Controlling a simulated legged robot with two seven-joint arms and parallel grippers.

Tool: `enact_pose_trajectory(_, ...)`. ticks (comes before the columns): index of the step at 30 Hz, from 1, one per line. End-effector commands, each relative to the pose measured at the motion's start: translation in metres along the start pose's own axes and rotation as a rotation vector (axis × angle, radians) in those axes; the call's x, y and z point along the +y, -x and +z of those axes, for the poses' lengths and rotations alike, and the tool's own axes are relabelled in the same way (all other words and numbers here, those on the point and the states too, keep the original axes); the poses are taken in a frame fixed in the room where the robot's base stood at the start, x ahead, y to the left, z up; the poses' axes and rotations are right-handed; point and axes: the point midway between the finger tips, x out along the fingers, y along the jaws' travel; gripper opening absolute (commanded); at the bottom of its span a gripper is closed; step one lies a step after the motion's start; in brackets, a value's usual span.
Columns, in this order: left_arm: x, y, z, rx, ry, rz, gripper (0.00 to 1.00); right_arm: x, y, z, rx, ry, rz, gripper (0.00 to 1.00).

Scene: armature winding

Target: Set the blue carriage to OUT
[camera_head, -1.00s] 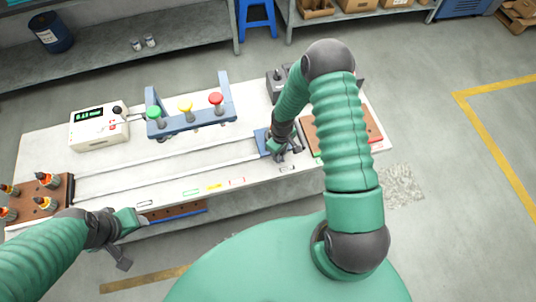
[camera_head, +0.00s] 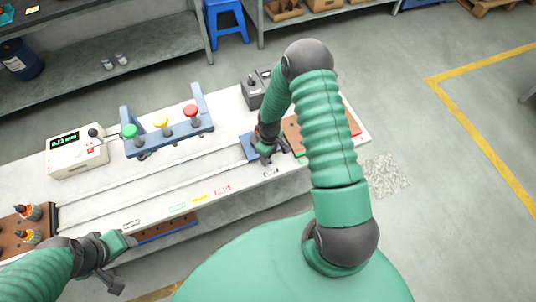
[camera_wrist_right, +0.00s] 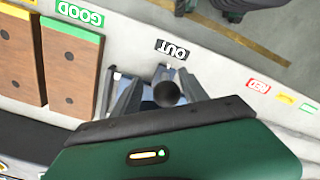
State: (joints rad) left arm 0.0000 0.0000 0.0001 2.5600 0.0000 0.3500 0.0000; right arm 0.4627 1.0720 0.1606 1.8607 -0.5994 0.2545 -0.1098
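The blue carriage (camera_head: 248,147) sits at the right end of the two pale rails on the white bench, just behind the black OUT label (camera_head: 271,173). The label also shows in the right wrist view (camera_wrist_right: 173,50). My right gripper (camera_head: 268,156) is down at the carriage's right side and hides part of it. In the right wrist view its grey fingers (camera_wrist_right: 160,92) stand apart, with a dark round knob (camera_wrist_right: 167,93) between them and a gap on the left side. My left gripper (camera_head: 112,276) hangs at the bench's front edge, away from the carriage; its fingers are unclear.
A blue frame with green, yellow and red buttons (camera_head: 167,132) stands behind the rails. A meter box (camera_head: 76,152) is at the left. Brown blocks, one with a green GOOD end (camera_wrist_right: 75,12), lie right of the carriage. Coloured labels (camera_head: 200,198) line the front edge.

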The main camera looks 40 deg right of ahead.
Motion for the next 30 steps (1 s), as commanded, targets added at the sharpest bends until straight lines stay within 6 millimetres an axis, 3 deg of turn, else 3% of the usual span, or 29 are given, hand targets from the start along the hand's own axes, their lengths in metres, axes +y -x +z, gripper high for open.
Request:
enact_pose_trajectory(6,0.000,0.000,0.000,0.000,0.000,0.000,0.50,-0.001,0.000,-0.001,0.000,0.001,-0.001,0.51)
enact_pose_trajectory(10,0.000,-0.003,0.001,0.000,0.000,0.000,0.50,-0.001,0.014,-0.002,0.003,-0.002,0.000,0.51)
enact_pose_trajectory(24,0.000,-0.012,0.003,0.000,0.000,0.000,0.50,0.004,0.140,0.000,0.004,-0.001,0.000,0.51)
enact_pose_trajectory(30,0.000,-0.013,0.003,0.000,0.000,0.000,0.50,0.004,0.164,0.000,0.001,0.000,-0.004,0.51)
